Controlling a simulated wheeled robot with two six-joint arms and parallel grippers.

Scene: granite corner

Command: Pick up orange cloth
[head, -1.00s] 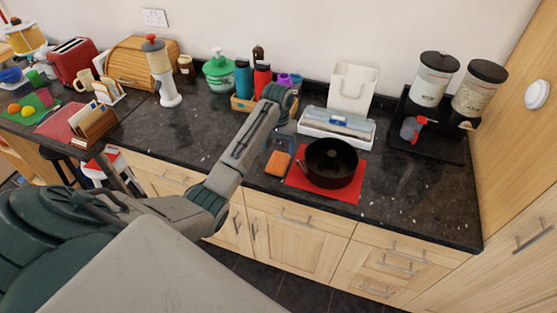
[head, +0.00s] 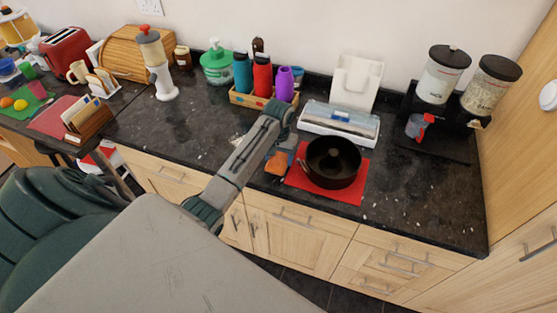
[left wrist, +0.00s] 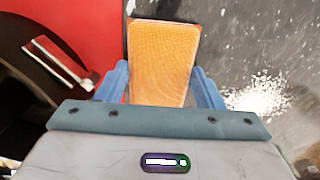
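The orange cloth (head: 274,166) lies on the dark counter just left of the red mat, partly hidden by my left gripper. In the left wrist view the cloth (left wrist: 162,60) is a textured orange rectangle between the two blue fingers. My left gripper (head: 281,150) is down over the cloth; in the wrist view its fingers (left wrist: 160,75) stand apart, one along each side of the cloth, very close to its edges. I cannot tell whether the fingertips touch it. My right gripper is not in view.
A black pan (head: 333,162) stands on the red mat (head: 320,192), close to the cloth. Behind are a wooden tray of bottles (head: 245,100) and a white tray (head: 340,138). White grains (left wrist: 258,98) lie beside the gripper. Two dispensers (head: 443,76) stand at right.

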